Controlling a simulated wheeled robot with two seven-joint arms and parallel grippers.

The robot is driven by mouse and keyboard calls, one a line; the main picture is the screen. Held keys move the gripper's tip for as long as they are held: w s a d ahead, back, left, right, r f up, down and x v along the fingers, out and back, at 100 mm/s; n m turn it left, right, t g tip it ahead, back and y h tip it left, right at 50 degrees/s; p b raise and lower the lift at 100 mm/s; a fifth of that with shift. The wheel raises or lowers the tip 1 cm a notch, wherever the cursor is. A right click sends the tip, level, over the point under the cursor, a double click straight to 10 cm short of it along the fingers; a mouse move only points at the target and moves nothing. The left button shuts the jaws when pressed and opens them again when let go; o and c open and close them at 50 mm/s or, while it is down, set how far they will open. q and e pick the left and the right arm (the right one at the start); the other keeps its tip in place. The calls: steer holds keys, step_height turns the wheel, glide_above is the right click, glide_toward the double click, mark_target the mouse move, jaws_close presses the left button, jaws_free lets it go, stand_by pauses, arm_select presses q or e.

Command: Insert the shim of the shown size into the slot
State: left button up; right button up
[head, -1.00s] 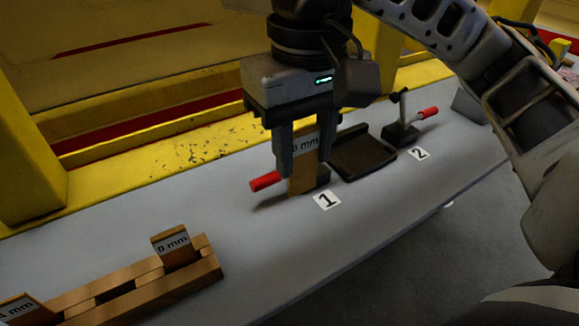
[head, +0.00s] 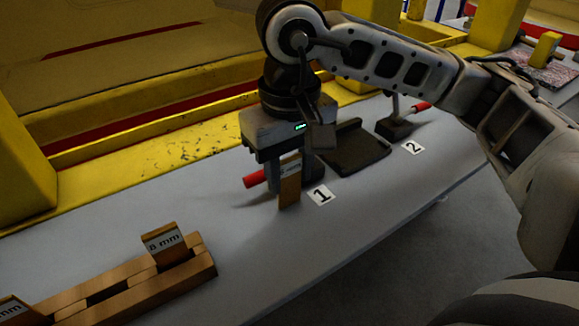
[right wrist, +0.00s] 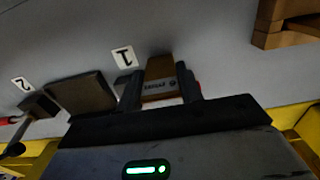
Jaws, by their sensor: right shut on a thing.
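My right gripper (head: 278,178) is shut on a tan shim (head: 289,192) with a pale mm label whose digit is blurred. It holds the shim upright beside station 1, in front of the red handle (head: 254,179). I cannot tell whether the shim's lower end touches the table, and the gripper hides most of the fixture and its slot. In the right wrist view the shim (right wrist: 160,75) sits between the two dark fingers. An 8 mm shim (head: 165,243) stands in the wooden rack (head: 205,268). My left gripper is not in view.
A dark plate (head: 355,152) lies between number cards 1 (head: 320,195) and 2 (head: 413,147). Station 2's fixture (head: 394,128) has a red handle. Another shim (head: 14,309) stands at the rack's left end. The table between rack and card 1 is clear.

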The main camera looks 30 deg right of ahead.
steer(key=shift+f, duration=0.25)
steer(key=o, duration=1.1)
steer(key=shift+r, duration=0.1)
